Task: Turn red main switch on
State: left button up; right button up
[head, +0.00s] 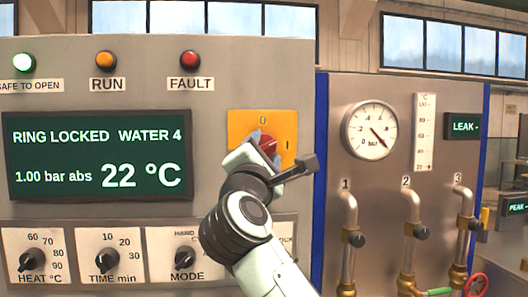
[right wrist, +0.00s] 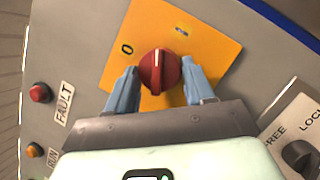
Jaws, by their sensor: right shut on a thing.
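The red main switch (head: 268,144) is a round red knob on a yellow plate (head: 285,120) with a 0 at the top and an I at the right. My right gripper (head: 264,148) reaches it from below and partly hides it. In the right wrist view, the red knob (right wrist: 153,73) sits between the two blue fingers of my right gripper (right wrist: 160,70), which is shut on it. The knob's white line points between the 0 and the I on the yellow plate (right wrist: 215,45). My left gripper is not in view.
A green display (head: 100,155) reads RING LOCKED, and a green lamp (head: 24,63) is lit above SAFE TO OPEN. HEAT, TIME and MODE knobs (head: 185,258) sit below. Pipes with valves (head: 410,235) and a gauge (head: 370,131) stand to the right.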

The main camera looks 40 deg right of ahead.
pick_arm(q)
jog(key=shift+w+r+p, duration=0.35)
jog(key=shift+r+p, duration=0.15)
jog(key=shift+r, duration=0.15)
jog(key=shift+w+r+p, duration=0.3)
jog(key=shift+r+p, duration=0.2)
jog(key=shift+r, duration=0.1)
pick_arm(e)
jog(key=m+g, duration=0.1)
jog(key=m, duration=0.3)
jog(key=m+g, duration=0.1)
jog(key=shift+a+r+m+g, duration=0.1)
jog(key=shift+r+m+g, duration=0.2)
jog(key=shift+m, duration=0.1)
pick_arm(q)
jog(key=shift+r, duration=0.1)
pick_arm(e)
jog(key=o, duration=1)
jog(key=shift+f, duration=0.1)
